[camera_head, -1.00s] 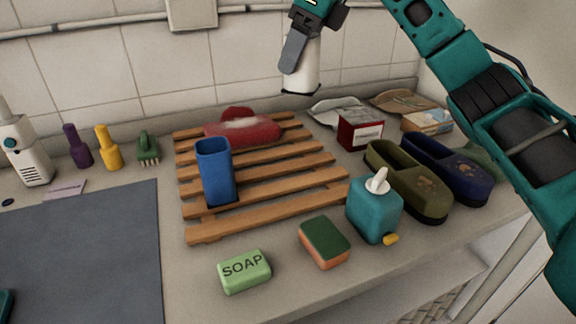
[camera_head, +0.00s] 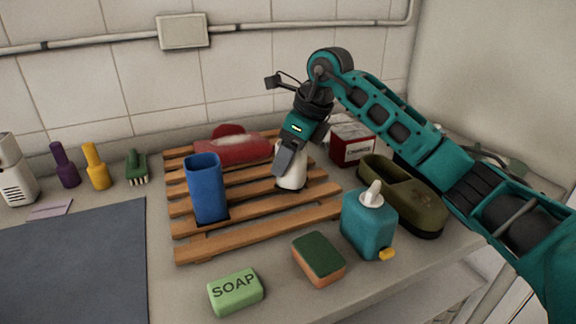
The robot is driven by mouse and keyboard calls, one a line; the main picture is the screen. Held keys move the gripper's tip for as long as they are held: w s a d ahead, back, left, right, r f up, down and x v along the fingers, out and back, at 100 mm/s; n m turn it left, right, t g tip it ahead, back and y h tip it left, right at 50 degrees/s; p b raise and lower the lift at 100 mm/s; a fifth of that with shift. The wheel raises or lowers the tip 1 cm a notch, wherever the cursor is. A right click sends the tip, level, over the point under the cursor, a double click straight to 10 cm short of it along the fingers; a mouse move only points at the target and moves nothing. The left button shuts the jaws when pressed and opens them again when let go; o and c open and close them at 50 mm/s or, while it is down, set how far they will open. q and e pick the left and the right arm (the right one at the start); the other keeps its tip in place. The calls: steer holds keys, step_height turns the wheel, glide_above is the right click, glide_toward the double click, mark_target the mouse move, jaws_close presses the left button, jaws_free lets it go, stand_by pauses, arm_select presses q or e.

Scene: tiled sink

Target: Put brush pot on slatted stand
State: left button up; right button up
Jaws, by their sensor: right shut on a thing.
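The slatted stand (camera_head: 250,230) is a wooden rack in the middle of the counter. The brush pot (camera_head: 293,178), which I take to be the white pot, is in my right gripper (camera_head: 290,160). The gripper is shut on its upper part, and a grey finger covers part of it. The pot is upright at the right part of the stand, its base at the slats; I cannot tell whether it touches them. A blue tumbler (camera_head: 206,190) stands on the stand's left part. My left gripper is not in view.
A red-and-white item (camera_head: 232,149) lies at the back of the stand. A red box (camera_head: 352,146), an olive shoe (camera_head: 405,195) and a teal dispenser (camera_head: 368,222) are on the right. A sponge (camera_head: 319,260) and green soap (camera_head: 236,291) lie in front.

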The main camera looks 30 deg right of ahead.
steer(key=shift+f, duration=1.15)
steer(key=shift+f, duration=0.1)
steer(key=o, duration=1.2)
steer(key=shift+c, duration=0.2)
steer(key=v, duration=1.2)
steer(key=shift+p, duration=0.4)
